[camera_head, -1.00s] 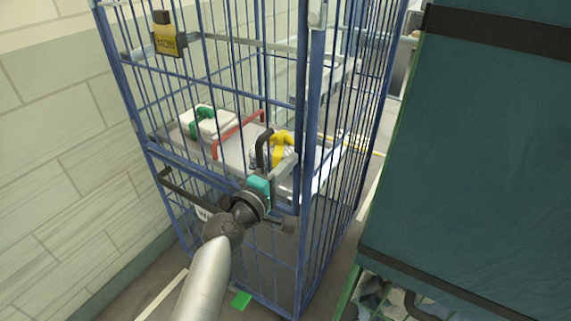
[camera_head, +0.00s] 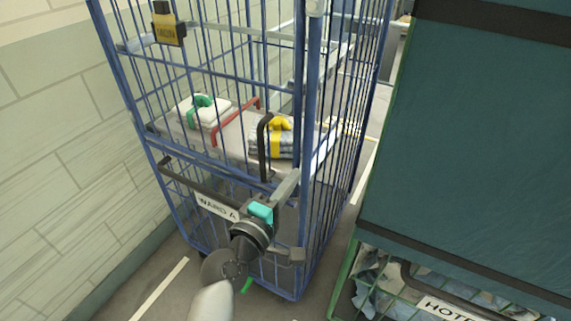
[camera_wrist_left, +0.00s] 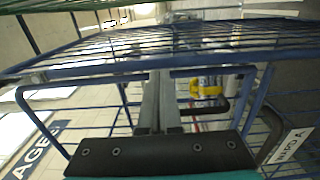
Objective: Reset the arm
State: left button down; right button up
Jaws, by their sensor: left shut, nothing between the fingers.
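My left gripper (camera_head: 295,174) is shut and empty, in front of the blue wire cage trolley (camera_head: 303,130), near its front right corner post. Its grey fingers point up and to the right. In the left wrist view the two fingers (camera_wrist_left: 161,76) lie together, with blue cage bars around and beyond them. I cannot tell whether they touch the bars. My right gripper is not in view.
A shelf in the cage holds a white bundle with a green strap (camera_head: 203,112) and a grey bundle with a yellow strap (camera_head: 272,138). A "WARD A" label (camera_head: 217,207) hangs in front. A teal-covered cart (camera_head: 480,150) stands right; a brick wall (camera_head: 60,150) stands left.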

pick_arm(q)
jog(key=s+a+f+m+g+y+b, duration=0.2)
jog(key=s+a+f, duration=0.15)
jog(key=f, duration=0.95)
jog(key=s+a+f+m+g+y+b, duration=0.25)
jog(key=s+f, duration=0.25)
jog(key=f, duration=0.8)
jog(key=s+a+f+m+g+y+b, duration=0.1)
jog(key=s+a+f+m+g+b, duration=0.3)
jog(key=f, duration=1)
jog(key=s+a+f+m+g+y+b, duration=0.1)
jog(key=s+a+f, duration=0.3)
jog(key=s+f, duration=0.3)
jog(key=s+a+f+m+g+y+b, duration=0.1)
jog(key=s+a+f, duration=0.4)
jog(key=s, duration=0.7)
jog(key=s+a+f+m+g+y+b, duration=0.2)
jog(key=s+a+f, duration=0.3)
jog(key=s+f, duration=0.5)
jog(key=shift+s+m+g, duration=0.3)
jog(key=shift+m+g, duration=0.35)
jog(key=shift+g, duration=0.1)
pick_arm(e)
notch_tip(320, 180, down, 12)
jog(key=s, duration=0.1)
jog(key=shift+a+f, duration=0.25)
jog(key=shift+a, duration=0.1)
pick_arm(q)
jog(key=shift+y, duration=0.25)
